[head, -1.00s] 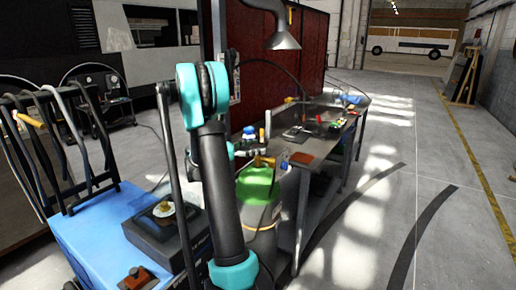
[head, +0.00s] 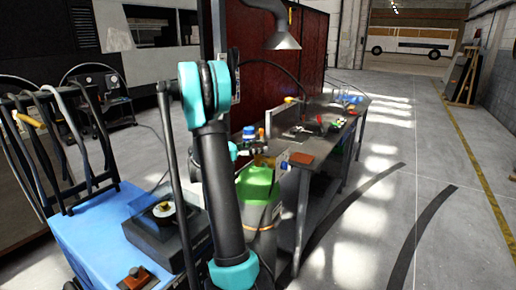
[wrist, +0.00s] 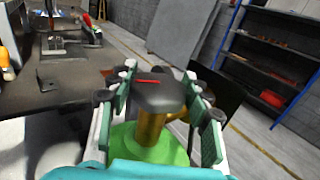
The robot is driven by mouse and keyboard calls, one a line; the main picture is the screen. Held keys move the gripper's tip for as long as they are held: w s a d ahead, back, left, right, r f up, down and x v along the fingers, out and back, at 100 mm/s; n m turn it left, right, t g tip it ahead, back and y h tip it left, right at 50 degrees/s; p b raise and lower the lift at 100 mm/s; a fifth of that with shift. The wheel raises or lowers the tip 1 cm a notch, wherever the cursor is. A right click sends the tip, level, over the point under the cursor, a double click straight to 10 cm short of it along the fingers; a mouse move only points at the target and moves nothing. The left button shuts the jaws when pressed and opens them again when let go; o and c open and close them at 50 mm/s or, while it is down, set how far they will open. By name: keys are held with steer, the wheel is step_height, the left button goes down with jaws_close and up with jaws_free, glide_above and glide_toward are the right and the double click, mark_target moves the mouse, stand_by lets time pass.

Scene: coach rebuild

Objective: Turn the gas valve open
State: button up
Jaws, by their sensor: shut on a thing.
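The gas valve (wrist: 152,125) is a brass body on top of a green gas cylinder (wrist: 170,155), with a dark grey knob (wrist: 158,93) that has a red line on its top. The green cylinder top also shows in the head view (head: 257,184), beside the workbench. My gripper (wrist: 160,90) is shut on the knob, with one green-padded finger on its left and one on its right. In the head view the gripper is small and partly hidden behind my arm, so the contact is unclear there.
A dark workbench (head: 318,146) with tools stands just right of and behind the cylinder. A blue cart (head: 100,225) with a dark box (head: 160,236) stands at the left. A dark red screen (head: 275,75) is behind. The floor at the right is clear.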

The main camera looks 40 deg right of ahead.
steer(key=shift+n+t+h, duration=0.3)
steer(key=shift+n+t, duration=1.1)
steer(key=shift+t, duration=0.7)
steer(key=o, duration=1.2)
steer(key=a, duration=1.2)
steer(key=shift+w, duration=0.15)
